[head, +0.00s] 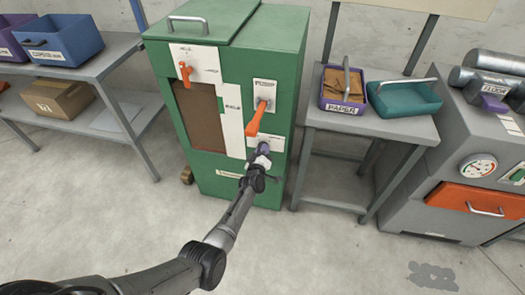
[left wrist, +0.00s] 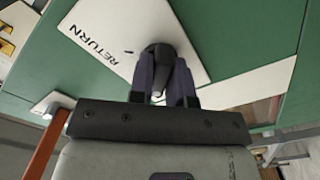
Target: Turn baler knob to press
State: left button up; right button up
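The green baler (head: 222,150) stands at the centre of the head view. Its knob plate (head: 253,141) sits low on the right of the front, below an orange lever (head: 257,118). In the left wrist view, the white plate (left wrist: 110,35) reads "RETURN" on its left part; the rest of its marking is hidden. A dark knob (left wrist: 160,57) projects from this plate. My left gripper (head: 262,156) is at the plate. In the left wrist view its two fingers (left wrist: 165,85) lie close on both sides of the knob, apparently shut on it. My right gripper is not in view.
A second orange lever (head: 185,73) sits at the baler's upper left. On the right, a grey table (head: 395,128) holds a purple "PAPER" bin (head: 343,104) and a teal tray (head: 404,100). A grey machine (head: 455,150) stands beyond. The left shelf (head: 100,62) holds bins.

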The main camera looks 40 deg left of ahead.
pick_arm(q)
jog(key=o, duration=0.4)
jog(key=shift+o, duration=0.2)
jog(key=p+v, duration=0.7)
jog(key=v, duration=0.6)
jog(key=shift+s+d, duration=0.2)
jog(key=shift+s, duration=0.15)
